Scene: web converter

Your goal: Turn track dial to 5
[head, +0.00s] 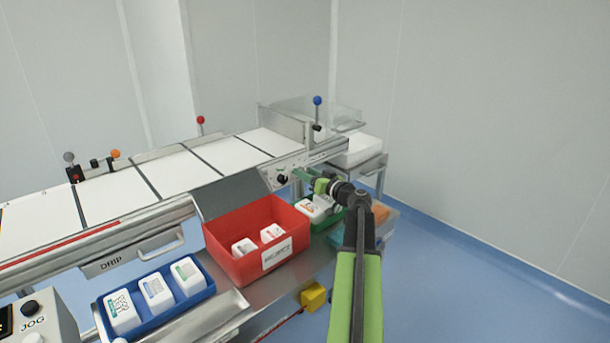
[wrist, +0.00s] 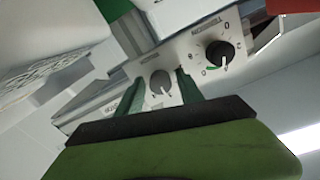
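A metal control panel (head: 288,166) on the machine's side carries the dials. In the wrist view, a grey dial (wrist: 160,83) with a light pointer mark shows between my gripper's green fingers. A black dial (wrist: 220,54) with a white pointer and a green arc sits to its right. My gripper (wrist: 159,76) is open, with a visible gap on each side of the grey dial. In the head view, my gripper (head: 302,174) is beside the panel, near a black dial (head: 282,179).
A red bin (head: 238,258) with white packs and a blue tray (head: 160,318) stand below the panel. A green bin (head: 326,222) lies under my wrist. Blue floor (head: 450,280) is clear at right.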

